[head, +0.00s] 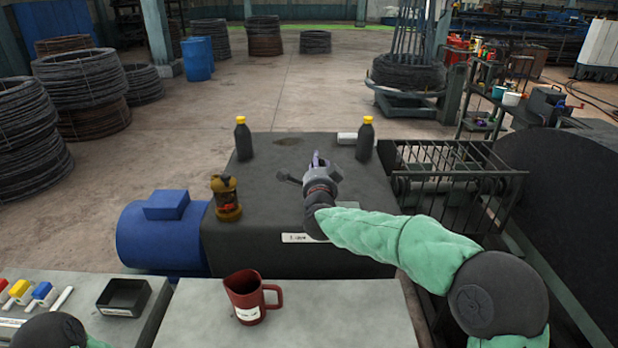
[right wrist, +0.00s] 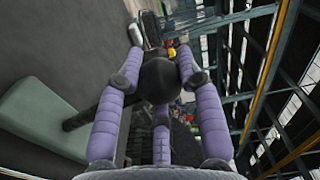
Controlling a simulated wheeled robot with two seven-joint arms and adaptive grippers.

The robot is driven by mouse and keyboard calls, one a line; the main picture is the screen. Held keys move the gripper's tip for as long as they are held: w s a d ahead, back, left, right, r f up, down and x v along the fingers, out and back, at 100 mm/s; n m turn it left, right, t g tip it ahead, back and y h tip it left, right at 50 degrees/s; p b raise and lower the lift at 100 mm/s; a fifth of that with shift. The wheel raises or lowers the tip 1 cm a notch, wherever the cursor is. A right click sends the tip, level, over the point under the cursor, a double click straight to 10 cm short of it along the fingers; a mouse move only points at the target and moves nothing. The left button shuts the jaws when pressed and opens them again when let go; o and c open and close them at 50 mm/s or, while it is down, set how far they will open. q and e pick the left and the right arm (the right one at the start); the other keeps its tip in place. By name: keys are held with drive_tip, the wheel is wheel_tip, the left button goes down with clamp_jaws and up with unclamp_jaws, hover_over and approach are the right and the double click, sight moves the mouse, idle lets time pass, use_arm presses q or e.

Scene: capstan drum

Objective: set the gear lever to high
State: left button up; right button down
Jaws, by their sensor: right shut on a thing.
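The gear lever (head: 288,178) shows as a short dark arm on top of the dark gearbox (head: 250,205). Its outer end points left in the head view, beside my right gripper (head: 318,163). In the right wrist view, my right gripper (right wrist: 158,75) has its purple fingers around a black round knob (right wrist: 160,82), shut on it. A dark bar (right wrist: 90,110) runs from the knob toward the lower left. The gripper hides part of the lever, and I cannot read its setting. My left gripper is not in view.
Two dark bottles with yellow caps (head: 243,138) (head: 365,140) stand on the gearbox's far side. A brass fitting (head: 227,198) stands at its left edge. A blue motor (head: 160,230) is at left. A red jug (head: 250,296) stands on the near grey surface (head: 330,320).

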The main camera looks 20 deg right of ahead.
drive_tip(key=s+d+f+m+b, duration=0.1)
drive_tip(key=s+d+m+b, duration=0.2)
drive_tip(key=d+m+b, duration=0.5)
drive_tip(key=shift+s+d+f+m+b, duration=0.2)
drive_tip(key=shift+d+f+m+b, duration=0.15)
drive_tip(key=shift+d+b, duration=2.2)
drive_tip(key=shift+a+b, duration=0.5)
drive_tip(key=shift+a, duration=0.05)
drive_tip(key=shift+f, duration=0.1)
drive_tip(key=c, duration=0.8)
unclamp_jaws()
drive_tip(key=shift+o, duration=0.2)
drive_tip(key=shift+s+r, duration=0.2)
drive_tip(key=v, duration=1.1)
drive_tip(key=shift+s, duration=0.35)
drive_tip(key=shift+a, duration=0.1)
